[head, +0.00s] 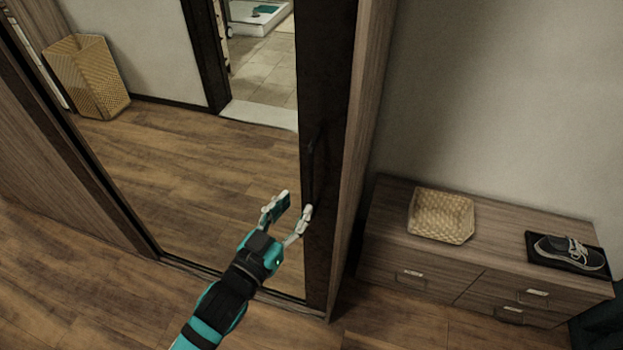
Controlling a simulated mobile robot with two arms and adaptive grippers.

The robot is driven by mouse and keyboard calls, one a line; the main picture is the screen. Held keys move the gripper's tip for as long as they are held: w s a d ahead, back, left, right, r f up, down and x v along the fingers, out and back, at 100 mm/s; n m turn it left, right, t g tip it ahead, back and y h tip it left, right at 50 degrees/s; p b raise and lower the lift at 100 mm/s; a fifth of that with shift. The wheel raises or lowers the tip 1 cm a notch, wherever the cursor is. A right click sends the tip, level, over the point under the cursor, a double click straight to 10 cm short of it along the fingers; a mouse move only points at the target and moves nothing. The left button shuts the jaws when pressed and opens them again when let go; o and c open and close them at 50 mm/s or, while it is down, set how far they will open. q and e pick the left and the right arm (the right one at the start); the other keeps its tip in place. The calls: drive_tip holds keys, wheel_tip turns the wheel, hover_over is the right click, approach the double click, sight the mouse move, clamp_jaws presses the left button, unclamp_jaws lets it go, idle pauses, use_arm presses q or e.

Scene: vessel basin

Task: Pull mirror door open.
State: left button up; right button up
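The mirror door (190,165) is a tall mirror panel with a dark frame (328,90) along its right side. It looks closed within the wooden wardrobe. A dark vertical handle (310,158) sits on that frame and is hard to make out against it. My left gripper (296,202) is open and empty, just below the handle in the picture, with its fingers pointing up toward it. I cannot tell how far it is from the door surface. My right gripper is not in view.
To the right stands a low wooden drawer cabinet (420,262) with a woven basket (441,216) and a dark shoe (568,252) on a black mat. A wicker basket (88,76) and a doorway appear in the mirror. Wooden floor in front looks clear.

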sight(309, 189)
use_arm(q)
drive_tip(key=p+x, duration=0.1)
drive_tip(key=x, duration=0.6)
drive_tip(key=shift+w+d, duration=0.15)
drive_tip(key=shift+w, duration=0.05)
clamp_jaws()
drive_tip(key=shift+f, duration=0.15)
